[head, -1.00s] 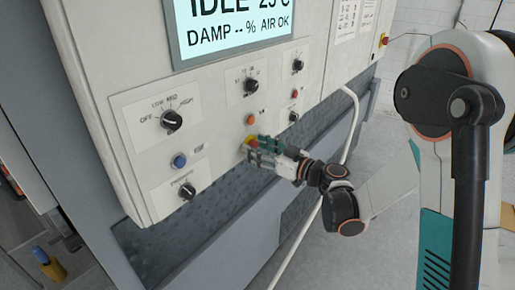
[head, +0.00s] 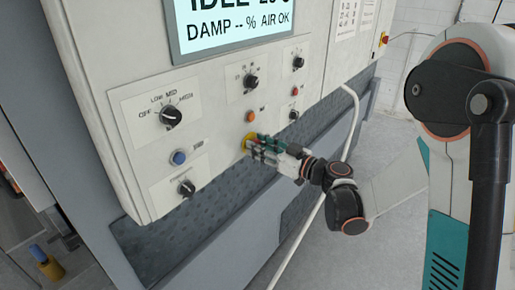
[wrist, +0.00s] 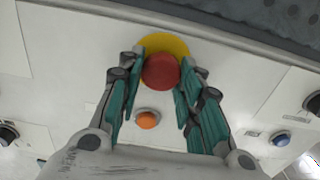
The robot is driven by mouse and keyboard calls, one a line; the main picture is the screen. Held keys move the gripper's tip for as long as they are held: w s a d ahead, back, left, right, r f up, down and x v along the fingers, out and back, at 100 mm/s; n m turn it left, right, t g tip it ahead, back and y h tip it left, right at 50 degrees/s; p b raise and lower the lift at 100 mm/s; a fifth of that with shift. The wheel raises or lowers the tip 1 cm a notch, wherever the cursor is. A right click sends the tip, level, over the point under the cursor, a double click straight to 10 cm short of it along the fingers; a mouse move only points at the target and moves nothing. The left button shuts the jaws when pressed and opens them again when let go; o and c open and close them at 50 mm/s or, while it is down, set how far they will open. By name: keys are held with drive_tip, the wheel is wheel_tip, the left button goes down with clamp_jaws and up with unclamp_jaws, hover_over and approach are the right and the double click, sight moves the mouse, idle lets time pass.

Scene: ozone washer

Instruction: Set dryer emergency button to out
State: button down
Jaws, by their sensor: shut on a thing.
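The emergency button is a red mushroom head (wrist: 161,71) on a round yellow plate (wrist: 165,42), at the top middle of the wrist view. In the head view, the yellow plate (head: 248,141) shows low on the control panel, and the red head is mostly hidden by my fingers. My gripper (head: 255,146) is at the button, with its green-padded fingers on both sides of the red head. In the wrist view, my gripper (wrist: 164,64) is shut on the button. I cannot tell whether the button is in or out.
An orange button (head: 250,115) sits just above, and a blue button (head: 179,158) sits to the left. Black knobs, such as the large one (head: 171,117), surround them. A lit display (head: 232,28) is above. A white hose (head: 350,125) runs down behind my wrist.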

drive_tip(key=c, duration=1.1)
unclamp_jaws()
drive_tip(key=shift+s+d, duration=0.1)
drive_tip(key=v, duration=1.2)
